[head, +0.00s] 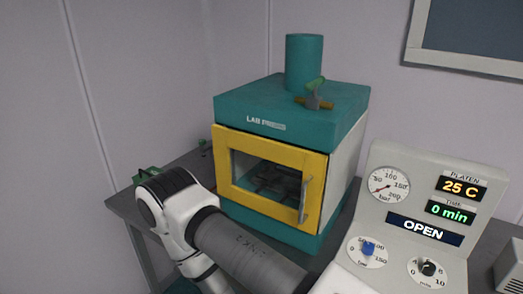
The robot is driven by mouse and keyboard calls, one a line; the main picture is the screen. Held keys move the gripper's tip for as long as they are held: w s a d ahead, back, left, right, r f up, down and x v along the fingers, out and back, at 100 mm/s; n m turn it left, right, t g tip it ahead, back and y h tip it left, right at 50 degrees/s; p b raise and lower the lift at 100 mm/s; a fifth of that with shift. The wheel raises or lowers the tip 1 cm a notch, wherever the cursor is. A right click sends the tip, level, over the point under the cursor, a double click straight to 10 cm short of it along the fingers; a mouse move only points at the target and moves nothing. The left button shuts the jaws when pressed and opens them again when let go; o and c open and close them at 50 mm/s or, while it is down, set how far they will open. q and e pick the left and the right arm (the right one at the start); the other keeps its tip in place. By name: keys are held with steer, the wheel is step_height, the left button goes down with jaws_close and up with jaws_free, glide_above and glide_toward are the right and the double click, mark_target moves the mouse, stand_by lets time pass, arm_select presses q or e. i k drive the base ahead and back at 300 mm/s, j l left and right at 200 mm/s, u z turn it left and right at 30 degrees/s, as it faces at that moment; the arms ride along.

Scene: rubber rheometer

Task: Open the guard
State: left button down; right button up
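The guard (228,182) is a yellow frame with a clear window on the front of the teal and white lab press (290,100). It looks closed flat against the press front. A grey vertical handle (305,199) sits on its right side. My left arm comes in at the lower left, in front of the table and below the guard, and its gripper is not in view. My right arm and gripper are not in view.
A control panel (400,205) with gauges, knobs and displays stands at right; one display reads OPEN. The press rests on a grey table (128,208). A small green item (146,174) lies at the table's left. A framed board (480,30) hangs on the wall.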

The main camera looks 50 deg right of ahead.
mark_target(313, 165)
steer(key=z, duration=2.1)
